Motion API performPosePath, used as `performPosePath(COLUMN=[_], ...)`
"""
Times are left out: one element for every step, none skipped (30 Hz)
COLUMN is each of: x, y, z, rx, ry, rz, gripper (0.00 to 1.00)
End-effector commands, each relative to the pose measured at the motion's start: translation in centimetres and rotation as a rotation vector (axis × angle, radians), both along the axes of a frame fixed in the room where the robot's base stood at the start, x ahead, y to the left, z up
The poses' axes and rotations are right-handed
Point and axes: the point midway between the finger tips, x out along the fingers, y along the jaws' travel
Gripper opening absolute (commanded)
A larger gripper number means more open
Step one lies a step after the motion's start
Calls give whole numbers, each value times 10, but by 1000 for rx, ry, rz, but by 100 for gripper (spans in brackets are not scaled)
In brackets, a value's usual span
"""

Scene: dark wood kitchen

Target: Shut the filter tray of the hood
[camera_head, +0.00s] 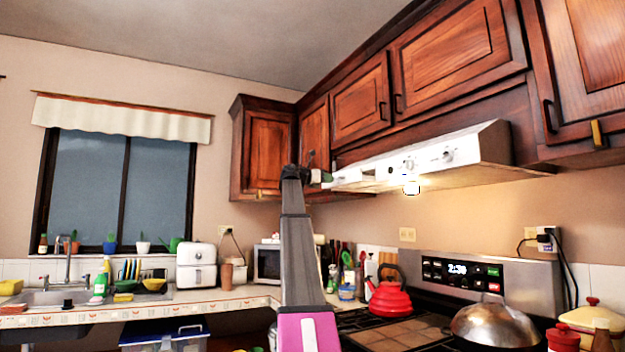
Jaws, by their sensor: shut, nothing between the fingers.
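The white range hood (470,148) is mounted under the wooden wall cabinets, with knobs on its sloped front and a lit lamp below. The filter tray cannot be clearly told apart from the hood's underside, so I cannot tell how far open it is. My arm reaches up through the middle of the view. My gripper (319,177) is at its far end, small and partly hidden by the arm, close to the hood's left end. It is shut and holds nothing. I cannot tell whether it touches the hood.
Wooden cabinets (456,48) hang above the hood. Below it stands the stove (475,272) with a red kettle (390,297) and a metal domed lid (495,322). A counter with a sink (75,297), a white air fryer (196,265) and a microwave (267,262) runs left. The space below the hood is free.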

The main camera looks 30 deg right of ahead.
Motion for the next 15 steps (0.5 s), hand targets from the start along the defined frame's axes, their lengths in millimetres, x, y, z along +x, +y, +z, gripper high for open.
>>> performPosePath(x=[0, 0, -1, -1, -1, -2, -2, -2, -2, -2, -3, -3, -3, -4, -4], y=[-14, -21, -29, -35, -40, -47, -52, -56, -61, -64, -67, -71, -73, -75, -77], z=[1, 1, 1, 1, 1, 0, 0, 0, 0, 0, 0, 0, 0, 0, 0], rx=[0, 0, 0, 0, 0, 0, 0, 0, 0, 1, 1, 1, 1, 0, 0], ry=[0, 0, 0, 1, 1, 1, 1, 1, 0, 0, 0, 0, 0, 1, 1], rz=[-2, -1, -1, -1, -2, -1, -1, 0, 0, 0, 0, 0, 0, 0, 0], gripper=[0, 0, 0, 0, 0, 0, 0, 0, 0, 0, 0, 0, 0, 0, 0])
